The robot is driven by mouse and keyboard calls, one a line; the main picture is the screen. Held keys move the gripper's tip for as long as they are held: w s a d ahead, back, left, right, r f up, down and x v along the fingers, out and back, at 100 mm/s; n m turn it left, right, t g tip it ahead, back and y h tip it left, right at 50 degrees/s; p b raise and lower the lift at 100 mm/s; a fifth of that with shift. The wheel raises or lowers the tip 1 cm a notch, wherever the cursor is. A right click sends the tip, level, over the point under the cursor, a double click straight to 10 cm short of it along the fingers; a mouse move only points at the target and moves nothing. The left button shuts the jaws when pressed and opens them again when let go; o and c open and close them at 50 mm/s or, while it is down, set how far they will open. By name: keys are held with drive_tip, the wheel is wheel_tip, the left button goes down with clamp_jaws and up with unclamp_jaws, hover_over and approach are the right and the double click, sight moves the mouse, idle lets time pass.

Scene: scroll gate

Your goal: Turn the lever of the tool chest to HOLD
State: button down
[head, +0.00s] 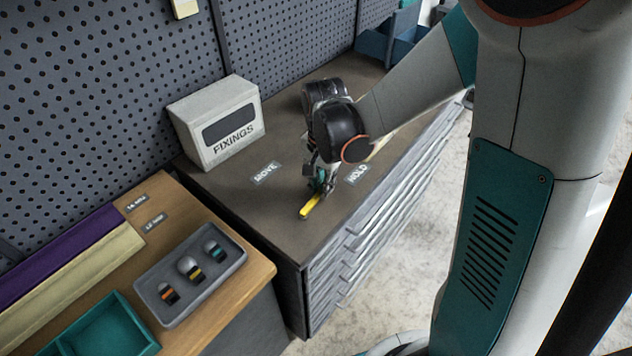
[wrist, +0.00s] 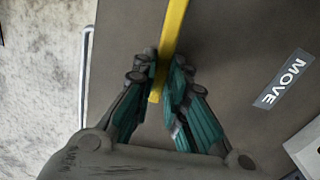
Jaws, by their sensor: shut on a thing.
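The grey-brown tool chest (head: 243,207) has a yellow lever (head: 309,207) lying on its top. The MOVE label (head: 265,173) is left of the lever and the HOLD label (head: 357,174) is right of it. My gripper (head: 322,186) is shut on the lever, between the two labels; the fingers hide one end of it. In the wrist view the lever (wrist: 174,30) passes between my fingertips (wrist: 164,76), and its end shows between them. The MOVE label (wrist: 284,80) is at the right there; the HOLD label is not in that view.
A white FIXINGS box (head: 218,121) stands on the chest beside the pegboard (head: 110,80). A wooden bench (head: 237,280) at the lower left holds a grey tray (head: 207,284) and a teal tray (head: 103,330). A blue bin (head: 388,44) is at the back. The chest top around the lever is clear.

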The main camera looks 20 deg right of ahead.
drive_tip(key=shift+s+d+m, duration=0.25)
drive_tip(key=shift+s+m, duration=0.1)
drive_tip(key=shift+m, duration=0.25)
drive_tip(key=c, duration=1.6)
unclamp_jaws()
wheel_tip(320, 180, up, 12)
drive_tip(key=shift+s, duration=0.2)
